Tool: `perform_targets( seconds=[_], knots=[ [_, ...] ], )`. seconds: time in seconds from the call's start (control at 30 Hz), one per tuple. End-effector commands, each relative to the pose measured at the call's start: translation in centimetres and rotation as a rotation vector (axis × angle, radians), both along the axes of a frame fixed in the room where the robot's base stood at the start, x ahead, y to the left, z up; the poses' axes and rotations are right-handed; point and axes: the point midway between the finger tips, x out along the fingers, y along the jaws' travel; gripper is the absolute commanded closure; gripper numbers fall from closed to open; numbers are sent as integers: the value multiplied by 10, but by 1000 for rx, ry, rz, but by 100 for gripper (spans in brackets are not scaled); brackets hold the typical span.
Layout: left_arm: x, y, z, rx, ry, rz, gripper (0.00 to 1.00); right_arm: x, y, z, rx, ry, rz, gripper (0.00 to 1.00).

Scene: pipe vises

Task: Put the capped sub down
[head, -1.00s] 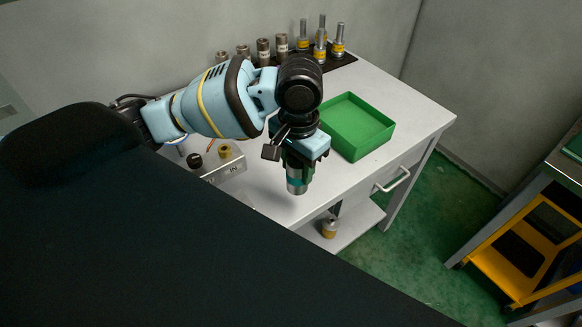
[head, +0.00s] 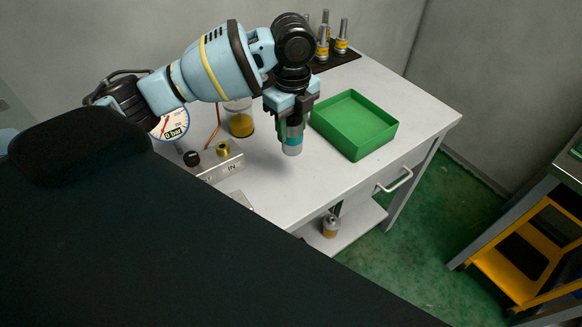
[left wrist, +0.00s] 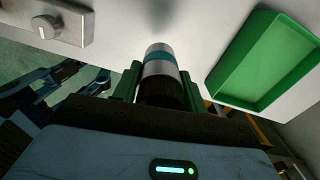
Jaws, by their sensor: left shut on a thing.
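My left gripper (head: 291,117) is shut on the capped sub (head: 292,140), a metal cylinder with a teal band. The sub hangs roughly upright over the white table, just left of the green tray. In the left wrist view the capped sub (left wrist: 157,62) shows between the green fingers of the left gripper (left wrist: 159,85), with the table surface beyond it. A gap between the sub's lower end and the table seems to show, but its size is hard to tell. My right gripper is not in view.
The empty green tray (head: 354,125) stands to the right on the white table (head: 420,118). A grey block with fittings (head: 215,163), a pressure gauge (head: 170,124) and a yellow-based jar (head: 241,123) stand left. Several yellow-banded parts (head: 341,37) stand on a dark mat behind. Table between block and tray is clear.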

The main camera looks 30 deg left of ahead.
Motion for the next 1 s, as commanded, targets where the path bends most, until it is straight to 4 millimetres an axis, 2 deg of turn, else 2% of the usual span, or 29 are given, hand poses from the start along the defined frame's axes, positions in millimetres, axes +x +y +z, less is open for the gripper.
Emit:
perform_targets(
  seconds=[0.1,0.23,0.57,0.83,1.0],
  knots=[
    [8,7,3,-2,-3,-153,94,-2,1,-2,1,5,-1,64],
    [13,12,4,-4,-4,-275,94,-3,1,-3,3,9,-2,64],
    [16,16,5,-6,-5,-361,94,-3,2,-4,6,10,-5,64],
    [15,16,-31,-5,-1,-358,94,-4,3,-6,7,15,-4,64],
    [15,16,-44,-4,-5,-359,94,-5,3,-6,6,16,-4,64]
  ],
)
